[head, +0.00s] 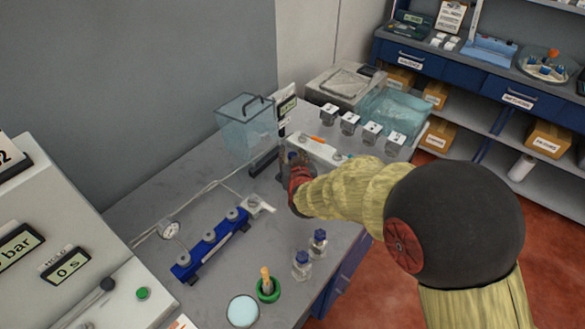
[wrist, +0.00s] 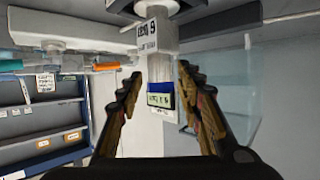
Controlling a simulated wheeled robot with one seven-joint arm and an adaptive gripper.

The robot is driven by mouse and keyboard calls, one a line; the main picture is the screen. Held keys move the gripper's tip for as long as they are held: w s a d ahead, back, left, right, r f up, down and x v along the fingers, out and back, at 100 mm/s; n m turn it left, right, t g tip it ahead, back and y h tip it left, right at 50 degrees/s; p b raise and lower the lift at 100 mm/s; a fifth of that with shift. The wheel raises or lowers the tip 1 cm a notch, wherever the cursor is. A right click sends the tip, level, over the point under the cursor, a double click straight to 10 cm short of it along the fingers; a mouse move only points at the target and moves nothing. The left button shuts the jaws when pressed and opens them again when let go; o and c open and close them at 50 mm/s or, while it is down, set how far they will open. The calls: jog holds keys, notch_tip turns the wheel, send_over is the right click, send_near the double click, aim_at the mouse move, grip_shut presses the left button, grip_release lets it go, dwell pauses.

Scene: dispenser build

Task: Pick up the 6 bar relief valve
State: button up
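In the wrist view, a light grey block (wrist: 150,40) with a label hangs at the top of the upside-down picture. The label seems to read 6 bar when turned over, so this looks like the 6 bar relief valve. My gripper (wrist: 160,72) has its two fingers spread apart with nothing between them. The block lies ahead of the fingertips, apart from them. In the head view, my gripper (head: 297,174) is low over the bench beside the white rail. It hides most of what stands in front of it there, so I cannot make out the valve clearly.
Several labelled blocks (head: 349,122) stand in a row behind the white rail (head: 318,151). A clear box (head: 246,130) and a display post (head: 286,105) are close to my gripper. A blue manifold (head: 210,243) and blue-capped bottles (head: 302,264) stand nearer.

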grip_shut()
dwell(0.8)
